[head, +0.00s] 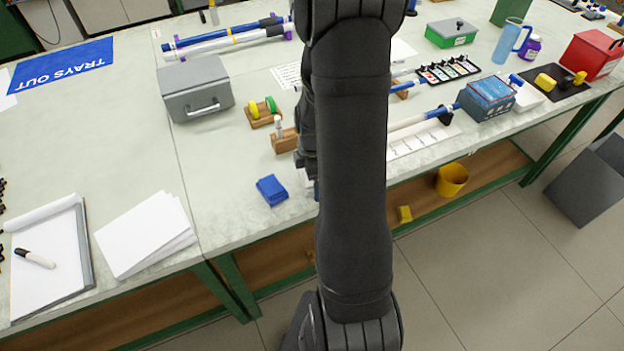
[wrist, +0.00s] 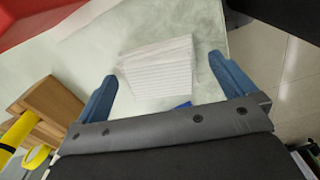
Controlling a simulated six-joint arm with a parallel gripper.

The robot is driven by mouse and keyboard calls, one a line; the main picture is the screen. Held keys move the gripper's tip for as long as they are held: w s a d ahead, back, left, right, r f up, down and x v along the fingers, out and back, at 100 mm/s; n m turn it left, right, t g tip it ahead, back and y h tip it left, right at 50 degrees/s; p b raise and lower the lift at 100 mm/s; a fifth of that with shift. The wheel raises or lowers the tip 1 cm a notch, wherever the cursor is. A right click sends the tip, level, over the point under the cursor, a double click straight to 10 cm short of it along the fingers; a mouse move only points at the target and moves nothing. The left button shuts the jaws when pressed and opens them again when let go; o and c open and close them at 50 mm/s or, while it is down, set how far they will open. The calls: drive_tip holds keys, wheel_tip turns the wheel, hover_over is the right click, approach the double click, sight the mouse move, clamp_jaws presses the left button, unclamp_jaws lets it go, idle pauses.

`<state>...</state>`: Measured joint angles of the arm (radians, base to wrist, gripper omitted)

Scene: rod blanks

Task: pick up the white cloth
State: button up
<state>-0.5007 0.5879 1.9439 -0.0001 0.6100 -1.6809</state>
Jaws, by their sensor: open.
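The white cloth (wrist: 158,70) is a folded, finely ribbed square lying on the pale bench top in the wrist view. My gripper (wrist: 163,68) is open, with one blue finger on each side of the cloth in the picture. There is a visible gap at both sides, and nothing is held. I cannot tell how high the fingertips are above the bench. In the head view my arm hides most of this spot, including the gripper's jaws.
A blue folded cloth (head: 271,190) lies left of my arm. Wooden holders stand behind it, one with yellow and green discs (head: 262,112); wooden pieces (wrist: 50,105) show left of my gripper. A grey box (head: 196,90) stands farther back. The bench's front edge is close.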

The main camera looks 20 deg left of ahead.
drive_tip(key=c, duration=1)
drive_tip(key=shift+o, duration=0.2)
drive_tip(key=shift+r, duration=0.15)
drive_tip(key=shift+r, duration=0.55)
drive_tip(key=r, duration=0.1)
drive_tip(key=d+r, duration=0.1)
drive_tip(key=r, duration=0.1)
drive_tip(key=shift+d+r, duration=0.1)
drive_tip(key=shift+r, duration=0.2)
drive_tip(key=d+r, duration=0.6)
drive_tip(key=d, duration=0.4)
drive_tip(key=shift+s+d, duration=0.25)
drive_tip(key=shift+s, duration=0.1)
